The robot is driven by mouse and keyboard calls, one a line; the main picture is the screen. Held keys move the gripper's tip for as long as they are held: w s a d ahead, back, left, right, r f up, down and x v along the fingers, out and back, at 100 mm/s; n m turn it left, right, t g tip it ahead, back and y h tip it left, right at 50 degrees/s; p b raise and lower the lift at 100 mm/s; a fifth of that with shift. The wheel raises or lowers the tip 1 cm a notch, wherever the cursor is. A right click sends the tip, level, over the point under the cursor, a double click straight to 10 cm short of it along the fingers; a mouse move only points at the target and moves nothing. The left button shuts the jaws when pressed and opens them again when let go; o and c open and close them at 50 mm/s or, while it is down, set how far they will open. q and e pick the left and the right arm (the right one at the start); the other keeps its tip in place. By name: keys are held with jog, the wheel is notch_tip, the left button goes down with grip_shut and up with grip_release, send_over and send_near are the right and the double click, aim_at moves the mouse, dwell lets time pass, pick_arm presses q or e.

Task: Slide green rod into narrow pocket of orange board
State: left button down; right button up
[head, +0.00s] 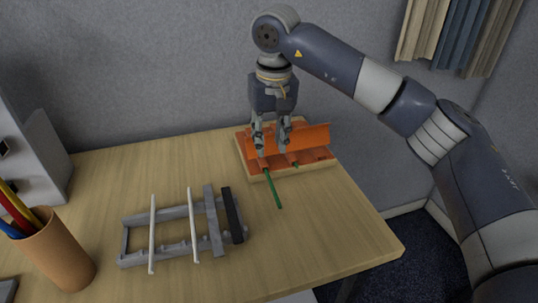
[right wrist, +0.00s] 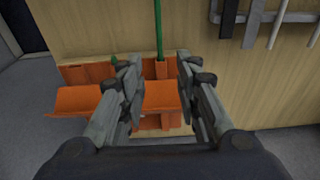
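The orange board (head: 315,136) lies near the table's back edge on a pale wooden base, with raised flaps and pockets. A long green rod (head: 274,190) lies with its far end at the board's left pocket and its near end out over the table. In the right wrist view the rod (right wrist: 158,30) runs to the orange pocket; its exact depth inside is unclear. A short green end (head: 296,165) pokes from another pocket. My right gripper (head: 272,150) is over the board, its fingers (right wrist: 158,82) apart on either side of an orange flap. My left gripper is out of view.
A grey rack (head: 180,211) with white bars and a black bar stands on the table, front left of the board. A brown pencil cup (head: 57,250) stands at the left. A grey wall (head: 160,60) rises behind. The table's right side is clear.

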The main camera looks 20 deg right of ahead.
notch_tip(320, 180, up, 2)
jog(key=shift+s+r, duration=0.15)
jog(key=shift+r, duration=0.1)
